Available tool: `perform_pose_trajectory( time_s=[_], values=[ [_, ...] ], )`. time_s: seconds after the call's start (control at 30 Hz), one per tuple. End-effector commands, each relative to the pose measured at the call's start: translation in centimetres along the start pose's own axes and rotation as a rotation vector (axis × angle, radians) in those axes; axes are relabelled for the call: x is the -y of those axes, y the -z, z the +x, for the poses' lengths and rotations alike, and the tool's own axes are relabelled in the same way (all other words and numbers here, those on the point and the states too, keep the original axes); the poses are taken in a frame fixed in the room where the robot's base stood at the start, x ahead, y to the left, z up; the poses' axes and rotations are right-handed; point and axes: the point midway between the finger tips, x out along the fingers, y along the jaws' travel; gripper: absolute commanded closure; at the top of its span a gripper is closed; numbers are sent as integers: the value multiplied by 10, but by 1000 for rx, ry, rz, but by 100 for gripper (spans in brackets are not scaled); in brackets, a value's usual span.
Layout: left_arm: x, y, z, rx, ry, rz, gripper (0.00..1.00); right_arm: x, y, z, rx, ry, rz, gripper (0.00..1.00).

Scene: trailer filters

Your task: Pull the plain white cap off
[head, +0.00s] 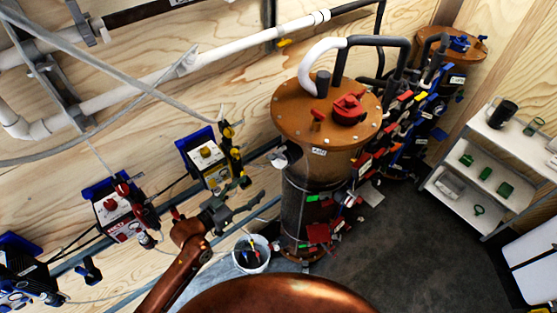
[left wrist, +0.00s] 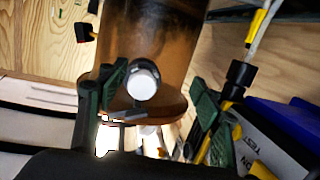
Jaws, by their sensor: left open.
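The plain white cap (head: 280,159) sits on the side of the tall brown filter vessel (head: 325,165), just under its lid. In the left wrist view the cap (left wrist: 143,83) is a round white end in a dark collar on the amber vessel wall (left wrist: 165,45). My left gripper (head: 253,190) is open, with dark green fingers, below and left of the cap in the head view. In the left wrist view its fingers (left wrist: 150,115) stand apart, the cap between them in the picture, nearer the left finger. Nothing is held. My right gripper is not in view.
A yellow-topped pump unit (head: 207,160) and a red-topped one (head: 112,210) are on the wall at left. A white bucket (head: 251,254) stands on the floor. Valves and pipes crowd the vessel's right side. White shelves (head: 485,170) stand at right; the floor between is open.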

Motion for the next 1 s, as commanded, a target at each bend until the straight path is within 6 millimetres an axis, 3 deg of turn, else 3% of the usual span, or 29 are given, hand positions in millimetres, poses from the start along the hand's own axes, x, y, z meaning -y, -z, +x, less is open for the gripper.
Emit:
perform_pose_trajectory(
  time_s=[0.1, 0.23, 0.67, 1.0],
  values=[
    [-8, 32, 11, -82, -48, 18, 41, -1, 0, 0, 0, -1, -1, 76],
    [-11, 50, 16, -133, -71, 22, 41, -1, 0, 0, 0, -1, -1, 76],
    [-11, 53, 18, -144, -74, 19, 41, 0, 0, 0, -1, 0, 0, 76],
    [-14, 59, 55, -147, -73, 18, 41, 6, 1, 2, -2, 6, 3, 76]
  ],
)
